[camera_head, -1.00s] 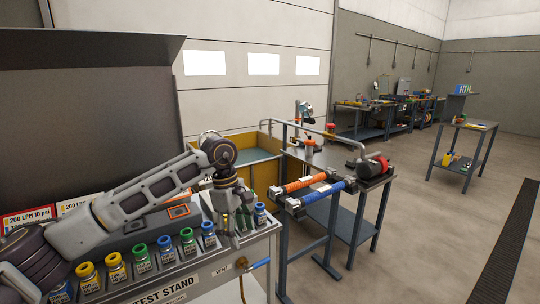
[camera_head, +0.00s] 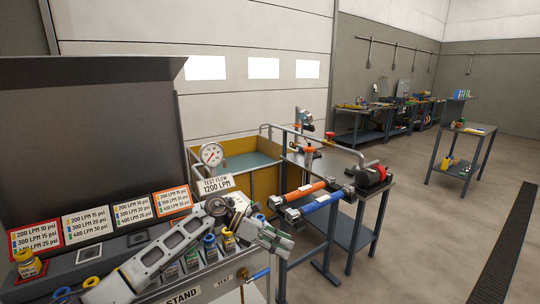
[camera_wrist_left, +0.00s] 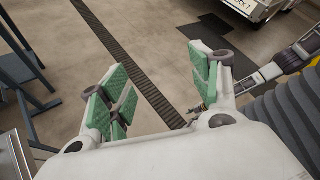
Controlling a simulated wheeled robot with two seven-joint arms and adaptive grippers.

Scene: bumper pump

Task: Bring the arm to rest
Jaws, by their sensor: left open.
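My left arm reaches in from the lower left in the head view, low across the test stand (camera_head: 235,293). My left gripper (camera_head: 276,240) is open and empty at the stand's right end, beside several small colour-capped parts. In the left wrist view its green-padded fingers (camera_wrist_left: 163,100) are spread apart, with only floor and a dark grate between them. A grey jointed link, apparently of my other arm, shows at the right of that view.
A yellow-capped part (camera_head: 29,264) stands by the labelled cards at left. A gauge (camera_head: 212,155) rises behind the stand. Orange (camera_head: 304,191) and blue (camera_head: 322,202) hoses lie on a rack right of the gripper. A bench with a red-and-black pump (camera_head: 372,173) stands beyond.

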